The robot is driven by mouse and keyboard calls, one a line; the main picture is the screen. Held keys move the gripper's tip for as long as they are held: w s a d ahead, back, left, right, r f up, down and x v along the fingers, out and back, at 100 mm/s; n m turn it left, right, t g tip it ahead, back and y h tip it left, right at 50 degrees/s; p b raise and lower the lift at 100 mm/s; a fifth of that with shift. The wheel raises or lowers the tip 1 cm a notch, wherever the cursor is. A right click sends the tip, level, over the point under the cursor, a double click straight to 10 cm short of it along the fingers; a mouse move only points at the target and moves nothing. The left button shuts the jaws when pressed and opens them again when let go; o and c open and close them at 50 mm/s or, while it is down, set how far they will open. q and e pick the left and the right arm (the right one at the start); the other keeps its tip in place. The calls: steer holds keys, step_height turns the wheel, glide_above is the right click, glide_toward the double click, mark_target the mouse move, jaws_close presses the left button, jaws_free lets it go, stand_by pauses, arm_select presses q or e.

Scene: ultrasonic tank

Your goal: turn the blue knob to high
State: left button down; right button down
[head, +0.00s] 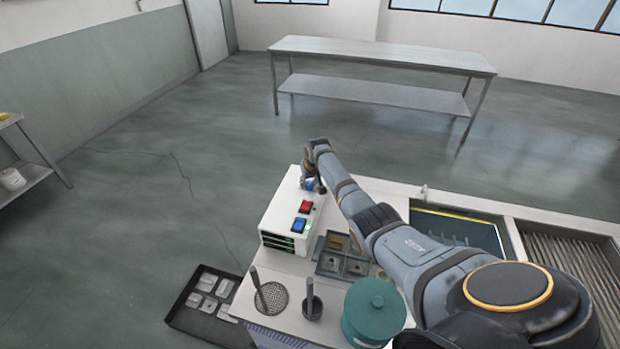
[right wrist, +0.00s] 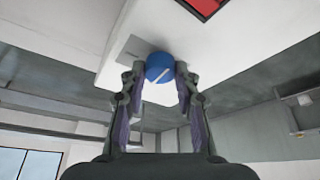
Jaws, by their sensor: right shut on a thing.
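The blue knob (right wrist: 159,67) sits on the white control box and has a pale pointer line running slantwise across its face. In the right wrist view the two fingers of my right gripper (right wrist: 160,80) stand on either side of the knob and are closed on it. In the head view the knob (head: 310,185) shows only partly under my right gripper (head: 314,186), at the far end of the white control box (head: 283,215). A grey label plate beside the knob is too small to read. My left gripper is not in view.
A red button (head: 306,206) and a blue button (head: 299,225) are on the box top, near the knob. A teal pot (head: 374,312), a strainer (head: 271,298) and a tank (head: 455,232) are on the counter. Open floor lies beyond the box.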

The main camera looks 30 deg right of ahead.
steer(key=m+h, duration=0.1)
steer(key=m, duration=0.1)
steer(key=shift+w+m, duration=0.1)
steer(key=shift+m, duration=0.3)
steer(key=m+h+b, duration=0.1)
steer(key=m, duration=0.1)
steer(key=shift+a+f+m+g+b, duration=0.1)
steer(key=shift+m+g+b, duration=0.25)
steer(key=shift+m+g, duration=0.05)
steer(key=m+g+b, duration=0.1)
steer(key=m+b, duration=0.2)
steer(key=b, duration=0.2)
steer(key=m+g+h+b, duration=0.1)
steer(key=m+b, duration=0.2)
steer(key=b, duration=0.2)
steer(key=shift+w+a+f, duration=0.1)
steer(key=shift+w, duration=0.05)
steer(key=shift+r+m+g+b, duration=0.2)
steer(key=shift+m+g+b, duration=0.1)
steer(key=shift+m+b, duration=0.4)
steer(key=c, duration=1)
jaws_free()
steer(key=v, duration=1.2)
steer(key=shift+a, duration=0.1)
